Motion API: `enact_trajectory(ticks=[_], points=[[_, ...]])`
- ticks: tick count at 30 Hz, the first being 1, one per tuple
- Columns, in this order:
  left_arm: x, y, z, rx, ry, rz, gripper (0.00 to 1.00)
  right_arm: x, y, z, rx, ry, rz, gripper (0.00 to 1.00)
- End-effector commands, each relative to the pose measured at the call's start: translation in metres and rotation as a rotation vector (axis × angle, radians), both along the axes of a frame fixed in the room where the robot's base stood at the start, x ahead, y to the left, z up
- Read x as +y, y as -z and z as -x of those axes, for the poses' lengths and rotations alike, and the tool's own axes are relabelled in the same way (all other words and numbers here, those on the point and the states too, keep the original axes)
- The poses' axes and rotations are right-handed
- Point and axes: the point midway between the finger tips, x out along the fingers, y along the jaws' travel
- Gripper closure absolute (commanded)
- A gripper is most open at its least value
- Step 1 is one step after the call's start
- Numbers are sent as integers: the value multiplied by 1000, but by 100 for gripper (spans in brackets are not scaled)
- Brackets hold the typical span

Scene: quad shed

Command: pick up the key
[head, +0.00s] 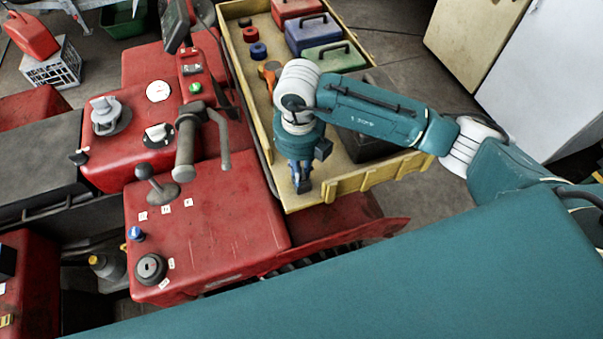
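My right gripper (302,184) points down into the near end of the yellow tray (350,184). Its fingers are small and dark, seen from above, so I cannot tell whether they are open or shut. A small blue patch shows at the fingertips; I cannot tell whether it is part of the gripper or a thing there. I cannot make out the key for certain anywhere; the gripper and arm hide part of the tray floor. My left gripper is not in view.
The red quad (210,225) fills the left, with a round black switch (150,268) and handlebar grip (185,145). The tray holds red, blue and green cases (335,56), small rings (258,50) and an orange item (270,72). White and cream cabinets stand right.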

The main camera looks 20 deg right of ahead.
Motion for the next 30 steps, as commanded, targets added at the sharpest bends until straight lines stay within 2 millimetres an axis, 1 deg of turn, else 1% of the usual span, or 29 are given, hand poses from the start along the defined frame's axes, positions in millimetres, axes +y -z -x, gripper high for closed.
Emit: enact_trajectory(ticks=[11,14,17,20,23,26,27,30], points=[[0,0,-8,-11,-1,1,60,0,-2,0,-1,0,-1,100],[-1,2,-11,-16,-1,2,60,1,-7,-1,-1,0,-2,100],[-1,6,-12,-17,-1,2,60,0,-17,-2,-4,1,-1,100],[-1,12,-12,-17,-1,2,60,0,-33,-2,-7,-2,-1,100],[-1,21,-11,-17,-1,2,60,0,-57,-2,-9,-3,-1,100],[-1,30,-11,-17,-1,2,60,1,-88,-2,-10,-3,-1,100],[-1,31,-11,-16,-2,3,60,0,-103,-3,-11,-1,0,100],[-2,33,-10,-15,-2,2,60,-1,-133,-3,-10,-1,2,100]])
